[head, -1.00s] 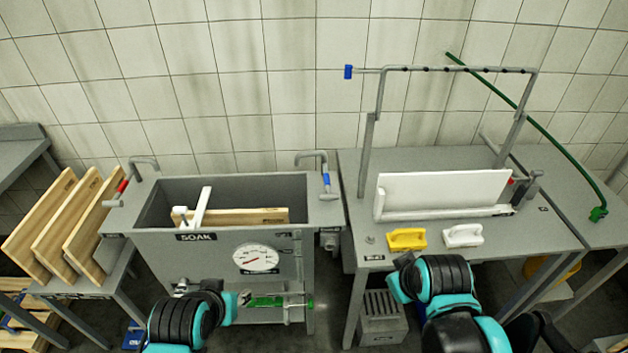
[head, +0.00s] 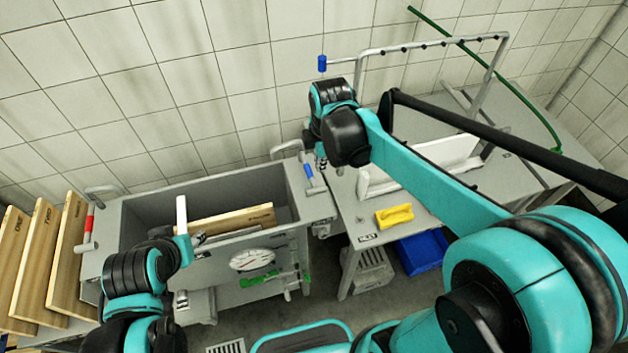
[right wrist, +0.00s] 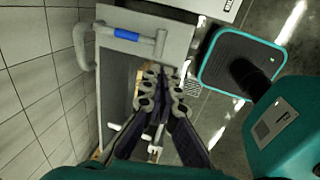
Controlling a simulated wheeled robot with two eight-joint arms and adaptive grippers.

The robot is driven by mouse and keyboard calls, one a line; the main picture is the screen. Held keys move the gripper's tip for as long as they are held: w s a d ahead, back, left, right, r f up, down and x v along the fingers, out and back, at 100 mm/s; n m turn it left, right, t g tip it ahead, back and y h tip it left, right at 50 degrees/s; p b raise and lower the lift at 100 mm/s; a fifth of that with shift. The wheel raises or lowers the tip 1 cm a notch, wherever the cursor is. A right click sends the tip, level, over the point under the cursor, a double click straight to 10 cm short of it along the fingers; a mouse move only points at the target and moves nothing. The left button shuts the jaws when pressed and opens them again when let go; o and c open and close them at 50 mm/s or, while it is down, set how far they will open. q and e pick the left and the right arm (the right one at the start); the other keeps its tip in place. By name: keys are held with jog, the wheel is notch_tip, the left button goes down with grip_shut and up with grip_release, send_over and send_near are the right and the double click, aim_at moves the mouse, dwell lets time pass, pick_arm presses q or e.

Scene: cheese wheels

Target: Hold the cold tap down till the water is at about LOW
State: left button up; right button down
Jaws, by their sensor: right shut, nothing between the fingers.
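The cold tap is the grey tap with the blue lever (head: 309,171) at the right end of the soak tank (head: 325,208); its lever also shows in the right wrist view (right wrist: 125,34). The white round gauge (head: 252,259) with a red needle is on the tank's front; its markings are too small to read. I cannot make out the water level. My right gripper (right wrist: 162,88) is shut and empty, above the tank's right end near the blue lever, with no clear contact.
A red-levered tap (head: 89,225) is at the tank's left end. A wooden board (head: 235,222) stands in the tank, and several boards (head: 40,262) lean at the left. The right table (head: 375,222) holds a yellow block (head: 394,216) and a white panel. A blue crate (head: 422,252) is below.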

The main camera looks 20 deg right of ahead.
jog(key=b, duration=0.4)
send_near(316, 189)
jog(key=f, duration=0.3)
jog(key=w+f, duration=0.1)
jog(key=f, duration=0.2)
jog(key=shift+w+f, duration=0.15)
jog(key=shift+f, duration=0.25)
jog(key=shift+t, duration=0.6)
jog(key=f+b, duration=0.4)
jog(key=f, duration=0.1)
jog(key=shift+s, duration=0.35)
jog(key=shift+s+r, duration=0.1)
dwell(4.7)
